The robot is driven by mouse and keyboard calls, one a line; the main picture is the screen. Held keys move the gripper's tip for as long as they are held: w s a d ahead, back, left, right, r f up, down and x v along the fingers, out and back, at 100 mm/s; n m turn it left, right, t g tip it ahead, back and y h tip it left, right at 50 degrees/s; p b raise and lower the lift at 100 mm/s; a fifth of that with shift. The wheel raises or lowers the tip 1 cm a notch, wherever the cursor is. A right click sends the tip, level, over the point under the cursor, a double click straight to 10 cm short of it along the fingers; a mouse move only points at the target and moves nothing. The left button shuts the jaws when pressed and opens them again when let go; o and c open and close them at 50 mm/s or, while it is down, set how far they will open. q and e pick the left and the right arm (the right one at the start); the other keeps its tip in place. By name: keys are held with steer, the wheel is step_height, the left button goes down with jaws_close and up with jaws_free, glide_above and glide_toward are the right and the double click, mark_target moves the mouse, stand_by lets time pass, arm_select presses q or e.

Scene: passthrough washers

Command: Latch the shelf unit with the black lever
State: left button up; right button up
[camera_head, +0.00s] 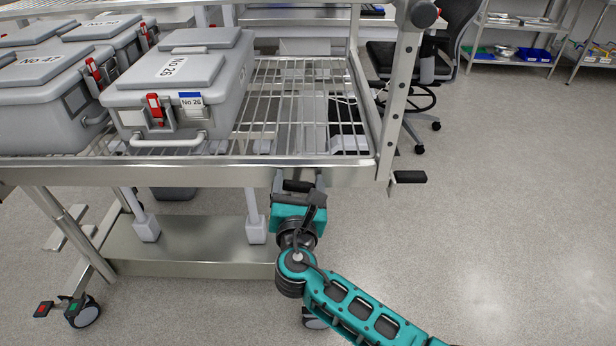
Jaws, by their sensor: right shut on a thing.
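The shelf unit is a metal wheeled cart with a wire shelf and a steel front edge (200,172). A short black lever (298,186) shows just under this front edge, right of the middle. My right gripper (298,183), on a teal arm coming from the lower right, is shut on the black lever, with one finger on each side of it. The gripper body hides part of what lies under the edge. My left gripper is not in view.
Grey lidded boxes, one labelled No 26 (160,95), stand on the shelf's left. Another black grip (410,177) sticks out at the right corner post. A caster with a red pedal (43,309) is at lower left. The floor on the right is clear.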

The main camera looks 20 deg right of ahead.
mark_target(273, 178)
steer(key=n+p, duration=0.1)
steer(key=a+n+p, duration=0.2)
steer(key=n, duration=0.1)
steer(key=shift+w+a+r+p, duration=0.15)
steer(key=shift+w+r+p, duration=0.15)
steer(key=shift+w+r, duration=0.1)
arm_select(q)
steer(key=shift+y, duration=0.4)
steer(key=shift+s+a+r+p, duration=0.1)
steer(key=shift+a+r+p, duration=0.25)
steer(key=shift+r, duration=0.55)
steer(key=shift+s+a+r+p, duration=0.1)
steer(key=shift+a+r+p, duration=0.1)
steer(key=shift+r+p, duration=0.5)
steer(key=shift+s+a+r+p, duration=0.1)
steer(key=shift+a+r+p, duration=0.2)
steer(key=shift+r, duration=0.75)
arm_select(e)
steer(key=shift+w+a+f+n, duration=0.15)
steer(key=shift+a+f+n, duration=0.25)
steer(key=shift+n, duration=0.45)
steer(key=shift+w+a+f+n, duration=0.1)
steer(key=shift+a+f+n, duration=0.1)
steer(key=shift+a+n, duration=0.55)
steer(key=shift+w+a+f+n, duration=0.15)
steer(key=shift+a+f+n, duration=0.15)
steer(key=shift+n, duration=0.7)
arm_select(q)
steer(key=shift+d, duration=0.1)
